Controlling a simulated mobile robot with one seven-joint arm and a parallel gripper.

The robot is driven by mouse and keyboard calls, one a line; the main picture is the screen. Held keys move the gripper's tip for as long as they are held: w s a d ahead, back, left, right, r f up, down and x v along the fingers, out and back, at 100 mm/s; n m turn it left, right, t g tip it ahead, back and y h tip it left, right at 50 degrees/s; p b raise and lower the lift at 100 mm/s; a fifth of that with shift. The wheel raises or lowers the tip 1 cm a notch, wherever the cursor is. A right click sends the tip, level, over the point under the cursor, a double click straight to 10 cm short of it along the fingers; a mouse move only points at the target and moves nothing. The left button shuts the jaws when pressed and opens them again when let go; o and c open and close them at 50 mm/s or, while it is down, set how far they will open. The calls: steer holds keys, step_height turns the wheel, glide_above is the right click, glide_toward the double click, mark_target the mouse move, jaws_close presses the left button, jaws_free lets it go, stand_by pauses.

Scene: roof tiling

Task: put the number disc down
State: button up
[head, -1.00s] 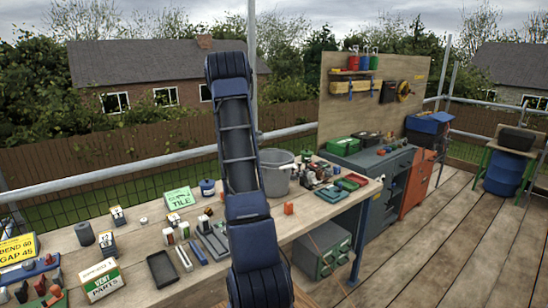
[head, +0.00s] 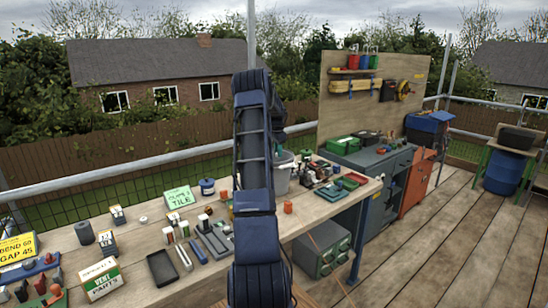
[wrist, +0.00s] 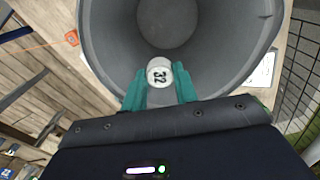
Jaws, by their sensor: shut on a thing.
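The number disc (wrist: 159,73) is a small white round piece with a dark "32" on its face. My gripper (wrist: 159,82) is shut on it, with one teal finger on each side. In the wrist view, disc and fingers are over the open mouth of a grey bucket (wrist: 108,45); how far above its floor I cannot tell. In the head view, the bucket (head: 282,183) stands on the bench, partly behind my arm. A bit of teal shows at its mouth there, and the disc is hidden.
The wooden bench (head: 140,240) carries a green tile card (head: 179,197), a blue pot (head: 207,186), a dark tray (head: 162,268) and a vent parts box (head: 100,279). An orange block (head: 288,206) stands in front of the bucket.

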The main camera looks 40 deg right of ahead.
step_height(320, 180, down, 20)
steer(key=shift+f, duration=0.25)
stand_by(0.5)
steer(key=shift+f, duration=0.15)
steer(key=o, duration=1)
steer(key=shift+o, duration=0.2)
step_height(320, 180, up, 12)
steer(key=shift+w+a, duration=0.15)
steer(key=shift+a, duration=0.1)
steer(key=shift+a+r, duration=0.1)
steer(key=shift+r, duration=0.1)
